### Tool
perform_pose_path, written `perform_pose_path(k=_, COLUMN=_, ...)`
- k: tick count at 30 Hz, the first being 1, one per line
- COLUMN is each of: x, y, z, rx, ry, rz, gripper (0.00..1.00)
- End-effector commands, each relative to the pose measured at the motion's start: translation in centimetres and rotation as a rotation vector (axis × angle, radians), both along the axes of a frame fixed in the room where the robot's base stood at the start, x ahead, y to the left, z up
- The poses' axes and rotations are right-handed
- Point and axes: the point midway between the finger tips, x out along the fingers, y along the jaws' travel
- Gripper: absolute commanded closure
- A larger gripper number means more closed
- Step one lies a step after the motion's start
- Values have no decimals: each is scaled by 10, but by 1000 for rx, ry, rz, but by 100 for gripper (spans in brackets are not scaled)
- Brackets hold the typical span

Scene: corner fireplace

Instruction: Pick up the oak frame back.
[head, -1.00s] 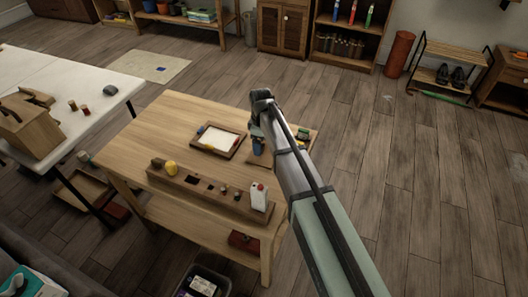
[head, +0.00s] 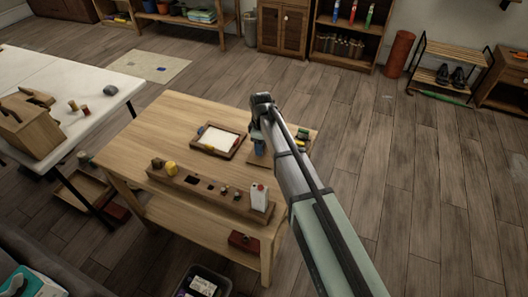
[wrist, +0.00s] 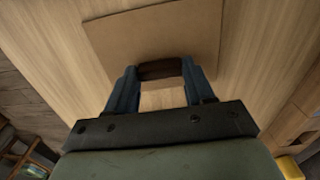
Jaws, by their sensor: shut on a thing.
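The oak frame back, as I take it, is a flat tan board (wrist: 125,40) with a dark brown grip piece (wrist: 160,69) at its near edge in the wrist view. My gripper (wrist: 160,76) is shut on that dark piece, with one blue finger on each side. In the head view my gripper (head: 259,146) is low over the right part of the wooden table (head: 150,130), at the board's left part (head: 256,160). My arm hides much of the board there. I cannot tell whether the board touches the table.
A framed tray with a white sheet (head: 217,140) lies just left of my gripper. A long wooden block (head: 205,190) with small pieces and a white bottle (head: 259,197) stands along the front. The table's back left is clear. A white table (head: 60,75) stands left.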

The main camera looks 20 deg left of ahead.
Motion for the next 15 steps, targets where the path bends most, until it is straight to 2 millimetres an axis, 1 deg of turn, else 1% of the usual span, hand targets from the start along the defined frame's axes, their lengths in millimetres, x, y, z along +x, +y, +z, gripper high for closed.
perform_pose_path(k=5, x=0, y=0, z=1, rx=0, ry=0, rz=0, gripper=72)
perform_pose_path(k=8, x=0, y=0, z=5, rx=1, ry=-1, rz=0, gripper=72)
perform_pose_path(k=11, x=0, y=0, z=15, rx=1, ry=-1, rz=0, gripper=72)
perform_pose_path(k=15, x=0, y=0, z=37, rx=1, ry=-2, rz=0, gripper=72)
